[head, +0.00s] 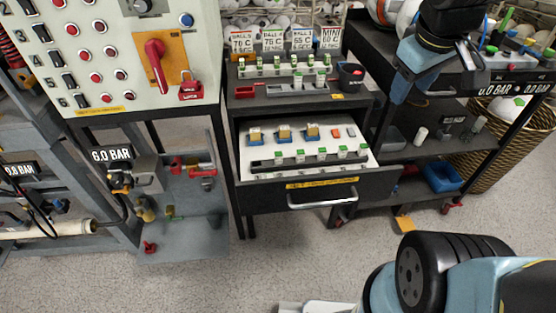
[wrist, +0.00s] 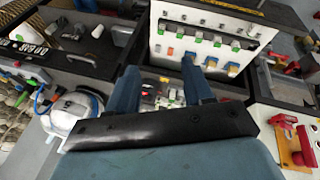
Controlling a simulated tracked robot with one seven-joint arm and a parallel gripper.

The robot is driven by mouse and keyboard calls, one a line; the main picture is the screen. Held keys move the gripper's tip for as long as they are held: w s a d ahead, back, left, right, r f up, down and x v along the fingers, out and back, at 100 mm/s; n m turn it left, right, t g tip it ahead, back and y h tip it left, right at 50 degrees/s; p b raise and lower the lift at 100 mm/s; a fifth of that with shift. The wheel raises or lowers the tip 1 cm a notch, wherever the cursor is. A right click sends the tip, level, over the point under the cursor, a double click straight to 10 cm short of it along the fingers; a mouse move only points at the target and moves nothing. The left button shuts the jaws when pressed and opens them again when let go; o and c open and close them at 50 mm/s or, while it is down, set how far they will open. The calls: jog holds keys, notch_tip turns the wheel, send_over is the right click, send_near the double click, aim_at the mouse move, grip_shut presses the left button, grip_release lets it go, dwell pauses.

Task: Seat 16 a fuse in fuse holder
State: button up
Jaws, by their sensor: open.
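An open drawer (head: 375,172) holds a pale panel (head: 262,168) with a row of small white fuses with green tops (head: 322,153). Behind them stand several blue-and-yellow blocks (head: 284,132), perhaps fuse holders. More green-topped pieces (head: 298,66) stand in a rack above the drawer. I cannot read which fuse is 16 A. In the wrist view, the panel (wrist: 184,18) shows at the upper right, with green-topped fuses (wrist: 217,42) and blue blocks (wrist: 233,69). My gripper (head: 402,92) is open and empty, right of the drawer and apart from it. Its fingers show in the wrist view (wrist: 161,78).
A control cabinet (head: 120,50) with red buttons and a red lever (head: 156,60) stands at the left. A dark shelf unit (head: 440,145) with a blue bin (head: 441,177) is at the right, beside a wicker basket (head: 485,160). The floor before the drawer is clear.

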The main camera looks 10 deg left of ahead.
jog(key=w+a+f+n+g, duration=0.1)
jog(key=w+a+f+n, duration=0.5)
jog(key=n, duration=0.4)
jog(key=n+g+y, duration=0.1)
jog(key=n+g, duration=0.2)
jog(key=n, duration=1.9)
send_over(269, 174)
jog(key=f, duration=2.4)
jog(key=shift+d, duration=0.3)
jog(key=f, duration=0.3)
jog(key=shift+a+f, duration=0.3)
jog(key=shift+w+f, duration=0.1)
jog(key=shift+f, duration=0.7)
jog(key=shift+c, duration=0.3)
grip_shut()
